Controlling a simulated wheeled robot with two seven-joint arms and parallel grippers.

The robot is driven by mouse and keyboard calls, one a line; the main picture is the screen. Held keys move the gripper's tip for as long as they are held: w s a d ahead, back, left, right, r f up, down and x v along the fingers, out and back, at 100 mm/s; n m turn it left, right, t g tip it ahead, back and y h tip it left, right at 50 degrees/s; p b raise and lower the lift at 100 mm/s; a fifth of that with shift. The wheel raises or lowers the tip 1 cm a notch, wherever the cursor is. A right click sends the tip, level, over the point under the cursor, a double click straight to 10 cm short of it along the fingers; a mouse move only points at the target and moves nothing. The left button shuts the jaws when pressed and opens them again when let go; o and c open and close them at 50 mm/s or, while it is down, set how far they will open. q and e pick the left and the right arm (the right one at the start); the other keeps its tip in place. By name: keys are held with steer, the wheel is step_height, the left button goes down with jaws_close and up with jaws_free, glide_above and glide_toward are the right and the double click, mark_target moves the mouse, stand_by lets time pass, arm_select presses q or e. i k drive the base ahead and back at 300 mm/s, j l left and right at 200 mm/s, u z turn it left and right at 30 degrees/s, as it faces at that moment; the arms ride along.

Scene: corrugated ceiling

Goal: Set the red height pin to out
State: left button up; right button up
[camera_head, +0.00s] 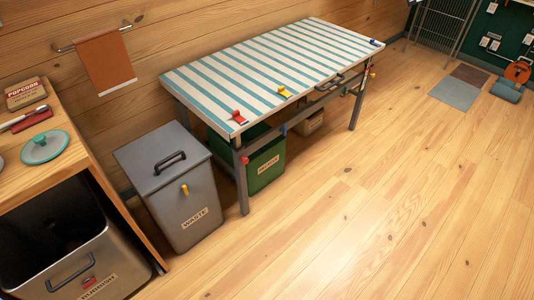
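A table (262,75) with a blue-and-white striped top stands against the wooden wall. A small red knob (244,160), which looks like the red height pin, sits on its near front leg (241,185). It is too small to tell whether it is in or out. A red clip-like piece (238,117) lies on the top's near corner. Neither of my grippers is in view.
A grey waste bin (205,205) stands left of the near leg, and a green bin (265,165) is under the table. A wooden counter (75,150) with a metal bin (105,250) below is at left. The floor in front is clear.

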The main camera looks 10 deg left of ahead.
mark_target(245, 161)
steer(key=i+l, duration=0.2)
steer(key=l, duration=0.15)
steer(key=i+l, duration=0.2)
steer(key=i+l+u, duration=0.1)
steer(key=i+l, duration=0.15)
steer(key=l, duration=0.2)
steer(key=i+l, duration=0.2)
steer(key=l, duration=0.15)
